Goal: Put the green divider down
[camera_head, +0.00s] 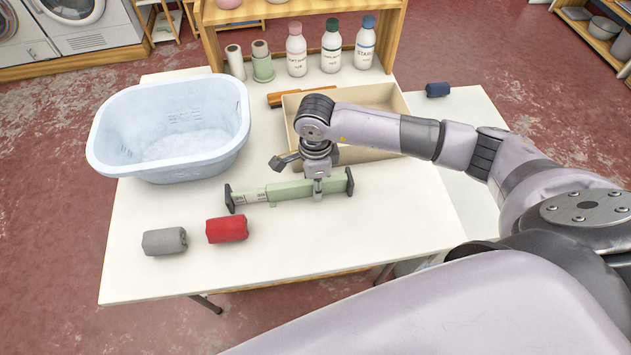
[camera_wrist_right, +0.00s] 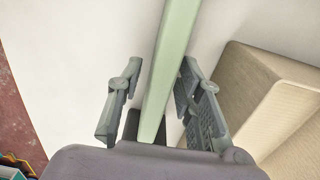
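The green divider (camera_head: 290,190), a pale green bar with dark end pads, lies level across the middle of the white table, in front of the beige tray; it looks to rest on the tabletop. My right gripper (camera_head: 317,188) is above its right half, pointing down. In the right wrist view, its open fingers (camera_wrist_right: 160,95) stand on both sides of the bar (camera_wrist_right: 172,60). A gap shows on the left; the right finger is very near the bar, and contact there is unclear. My left gripper is not in view.
The beige tray (camera_head: 390,98) is right behind the divider. A blue basket (camera_head: 170,165) stands at left. Red (camera_head: 227,229) and grey (camera_head: 164,241) rolls lie in front. Several bottles line the back. The table's front right is clear.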

